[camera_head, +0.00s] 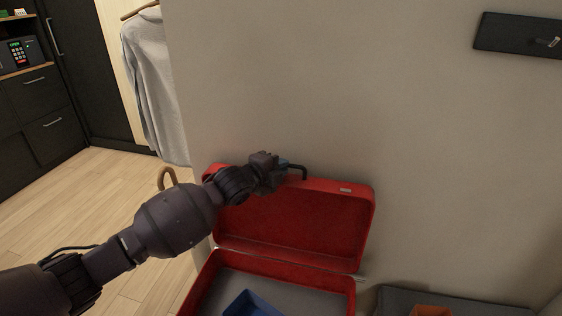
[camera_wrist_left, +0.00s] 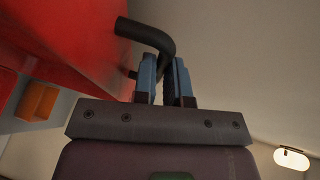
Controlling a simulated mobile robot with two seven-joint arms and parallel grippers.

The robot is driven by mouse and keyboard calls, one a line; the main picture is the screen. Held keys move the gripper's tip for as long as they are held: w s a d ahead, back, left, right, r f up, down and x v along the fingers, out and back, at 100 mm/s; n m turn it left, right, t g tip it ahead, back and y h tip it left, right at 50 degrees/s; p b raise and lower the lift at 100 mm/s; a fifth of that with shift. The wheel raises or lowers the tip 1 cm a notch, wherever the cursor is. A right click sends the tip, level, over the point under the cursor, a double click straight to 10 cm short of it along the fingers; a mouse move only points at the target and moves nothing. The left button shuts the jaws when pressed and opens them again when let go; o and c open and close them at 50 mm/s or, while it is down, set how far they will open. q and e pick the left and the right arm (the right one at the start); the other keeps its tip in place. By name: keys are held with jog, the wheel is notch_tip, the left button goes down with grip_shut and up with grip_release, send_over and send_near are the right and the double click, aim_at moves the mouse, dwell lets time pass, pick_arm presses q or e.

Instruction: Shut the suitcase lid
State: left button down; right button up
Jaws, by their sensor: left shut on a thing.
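The red suitcase (camera_head: 280,266) stands open in the head view, its lid (camera_head: 300,225) raised and leaning back near the wall. A dark handle (camera_head: 303,171) sticks up from the lid's top edge. My left gripper (camera_head: 285,165) reaches in from the left to this edge and is shut on the handle. In the left wrist view the blue finger pads (camera_wrist_left: 162,82) close around the dark bent handle (camera_wrist_left: 148,36), with the red lid (camera_wrist_left: 75,40) to the left. My right gripper is not in view.
A blue box (camera_head: 252,303) lies inside the suitcase base. A grey wall (camera_head: 330,90) stands close behind the lid. A dark surface with an orange item (camera_head: 430,311) is at lower right. A grey shirt (camera_head: 155,85) hangs at left, near a dark cabinet (camera_head: 45,110).

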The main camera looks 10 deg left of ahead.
pick_arm(q)
jog(key=s+t+p, duration=0.1)
jog(key=s, duration=0.6)
jog(key=shift+s+m+t+h, duration=0.15)
jog(key=shift+m+t+h, duration=0.25)
jog(key=shift+f, duration=0.1)
jog(key=c, duration=1.2)
grip_release()
jog(key=shift+o, duration=0.2)
jog(key=p+v, duration=0.1)
jog(key=v, duration=0.9)
jog(key=shift+s+a+p, duration=0.15)
jog(key=shift+s+p, duration=0.15)
jog(key=shift+p, duration=0.05)
